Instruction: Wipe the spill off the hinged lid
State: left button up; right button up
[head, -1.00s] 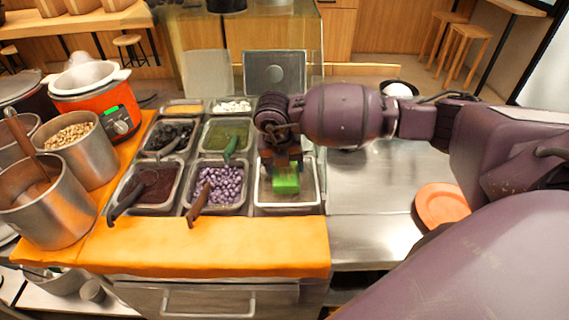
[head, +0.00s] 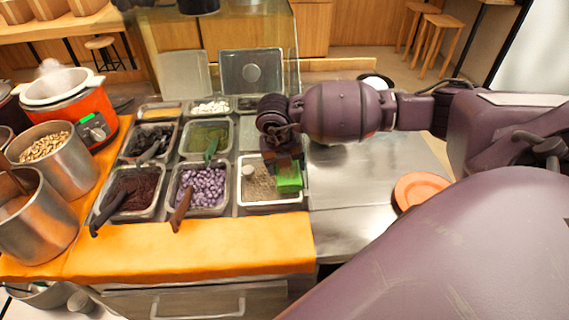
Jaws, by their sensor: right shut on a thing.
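My right gripper (head: 283,158) is shut on a green sponge (head: 289,181). The sponge is at the right part of the closed lid (head: 262,200) on the front right bin, seemingly on its surface; contact is hard to confirm. The lid has a pale rim, a round knob (head: 248,172) at its left and a brownish, speckled surface. I cannot clearly tell the spill's outline, and the gripper and sponge hide part of the lid. My left gripper is not in view.
Topping bins stand left of the lid, including purple beans (head: 204,186) with a brown-handled scoop (head: 181,210). A raised lid (head: 251,72) stands behind. The steel counter (head: 350,195) at right is mostly clear, with an orange plate (head: 420,188). An orange-red cooker (head: 80,103) is at left.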

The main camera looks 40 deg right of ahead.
jog(key=shift+w+a, duration=0.3)
jog(key=shift+a, duration=0.2)
jog(key=shift+w+a+b, duration=0.2)
jog(key=shift+w+a, duration=0.25)
jog(key=shift+a, duration=0.25)
jog(key=shift+w+a+b, duration=0.15)
jog(key=shift+w+a, duration=0.25)
jog(key=shift+a, duration=0.3)
jog(key=shift+w+a+r, duration=0.1)
jog(key=shift+a, duration=0.1)
jog(key=shift+s+d+p, duration=0.3)
jog(key=shift+s+d, duration=0.1)
jog(key=shift+d, duration=0.3)
jog(key=shift+s+d+p, duration=0.2)
jog(key=shift+s+d, duration=0.25)
jog(key=shift+d, duration=0.25)
jog(key=shift+s+d+p, duration=0.15)
jog(key=shift+s+d, duration=0.25)
jog(key=shift+d, duration=0.3)
